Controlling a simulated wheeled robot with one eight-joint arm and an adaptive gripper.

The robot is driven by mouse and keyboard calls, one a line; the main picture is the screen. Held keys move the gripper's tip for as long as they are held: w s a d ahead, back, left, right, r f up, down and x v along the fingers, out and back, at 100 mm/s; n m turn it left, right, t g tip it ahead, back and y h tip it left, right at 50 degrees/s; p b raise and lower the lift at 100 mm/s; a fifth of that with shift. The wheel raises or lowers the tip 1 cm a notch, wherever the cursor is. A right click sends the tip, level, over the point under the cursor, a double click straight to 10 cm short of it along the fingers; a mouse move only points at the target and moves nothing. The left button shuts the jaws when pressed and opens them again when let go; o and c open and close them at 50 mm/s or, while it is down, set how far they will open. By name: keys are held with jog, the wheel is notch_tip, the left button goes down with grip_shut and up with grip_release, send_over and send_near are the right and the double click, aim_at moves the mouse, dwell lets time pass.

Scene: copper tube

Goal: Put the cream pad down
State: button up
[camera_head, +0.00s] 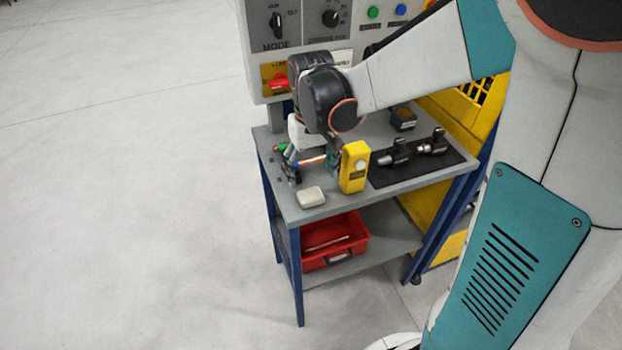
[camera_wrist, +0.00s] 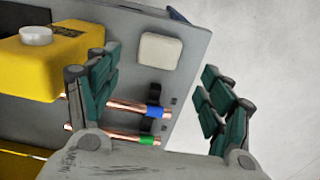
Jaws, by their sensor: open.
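The cream pad (camera_head: 311,197) lies flat on the near left corner of the grey table (camera_head: 388,187). In the wrist view the cream pad (camera_wrist: 160,51) lies on the table beyond my gripper, between the lines of its fingers and apart from them. My gripper (camera_wrist: 160,98) is open with nothing between its green-padded fingers. In the head view my gripper (camera_head: 288,165) hangs over the left part of the table, behind the pad, partly hidden by my wrist.
A yellow box with a round knob (camera_head: 354,168) stands right of the pad. Copper tubes with a blue band (camera_wrist: 153,110) and a green band (camera_wrist: 147,140) rest in holders below my gripper. A black mat (camera_head: 420,163) carries dark fittings. A red bin (camera_head: 334,241) sits on the lower shelf.

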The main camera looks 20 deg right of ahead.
jog(key=s+r+t, duration=0.7)
jog(key=s+r, duration=0.3)
jog(key=s, duration=0.4)
jog(key=shift+s+r+p, duration=0.35)
jog(key=shift+s, duration=0.05)
jog(key=shift+f+b, duration=0.65)
jog(key=shift+o, duration=0.6)
